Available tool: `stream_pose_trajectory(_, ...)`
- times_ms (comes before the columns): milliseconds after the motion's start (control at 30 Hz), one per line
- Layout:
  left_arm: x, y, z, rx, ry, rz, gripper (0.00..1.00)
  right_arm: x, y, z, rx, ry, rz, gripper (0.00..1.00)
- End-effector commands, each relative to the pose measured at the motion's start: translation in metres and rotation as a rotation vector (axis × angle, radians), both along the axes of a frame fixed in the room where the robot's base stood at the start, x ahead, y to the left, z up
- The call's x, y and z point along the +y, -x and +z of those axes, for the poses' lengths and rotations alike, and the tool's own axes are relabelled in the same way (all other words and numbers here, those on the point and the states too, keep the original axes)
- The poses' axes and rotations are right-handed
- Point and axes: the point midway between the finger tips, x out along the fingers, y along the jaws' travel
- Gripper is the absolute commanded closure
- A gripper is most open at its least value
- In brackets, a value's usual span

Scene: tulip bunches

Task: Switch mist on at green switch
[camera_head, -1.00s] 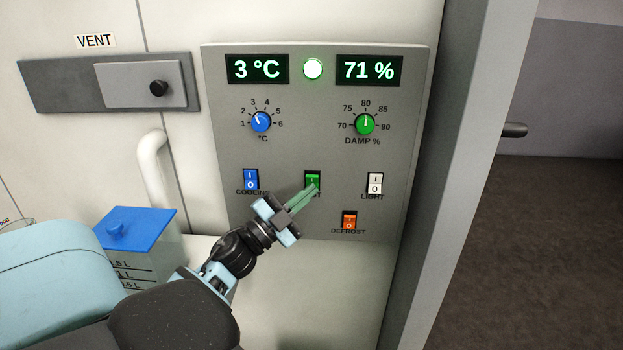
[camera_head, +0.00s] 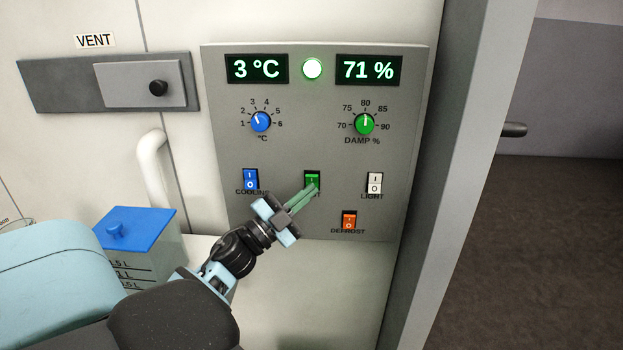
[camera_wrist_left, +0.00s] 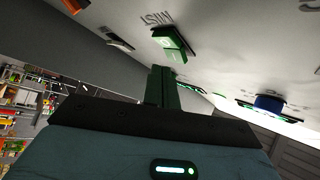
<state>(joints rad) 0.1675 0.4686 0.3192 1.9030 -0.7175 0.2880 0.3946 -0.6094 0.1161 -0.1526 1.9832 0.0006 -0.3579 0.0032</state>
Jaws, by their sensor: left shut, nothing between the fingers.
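The green switch (camera_head: 312,180) sits in the lower middle of the grey control panel (camera_head: 220,150), and its label is partly covered by my fingers in the head view. In the left wrist view the green switch (camera_wrist_left: 172,42) shows beside the word MIST. My left gripper (camera_head: 315,188) is shut and empty. Its fingertips overlap the lower part of the switch in the head view. In the left wrist view the fingers (camera_wrist_left: 162,85) end just short of the switch, and I cannot tell whether they touch it. My right gripper is out of view.
A blue cooling switch (camera_head: 251,179), a white light switch (camera_head: 374,183) and an orange defrost switch (camera_head: 349,220) flank it. The displays read 3 °C and 71 %, with a lit green lamp (camera_head: 313,69) between. A blue-lidded container (camera_head: 135,228) stands left of my arm.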

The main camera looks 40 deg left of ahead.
Motion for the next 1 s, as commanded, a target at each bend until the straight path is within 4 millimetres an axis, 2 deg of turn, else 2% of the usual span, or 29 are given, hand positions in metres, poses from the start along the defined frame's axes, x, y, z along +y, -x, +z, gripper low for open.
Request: stream_pose_trajectory(1000, 0.0042, -0.0049, 0.0039, -0.001, 0.000, 0.000, 1.00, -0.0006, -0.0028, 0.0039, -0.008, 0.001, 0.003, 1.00)
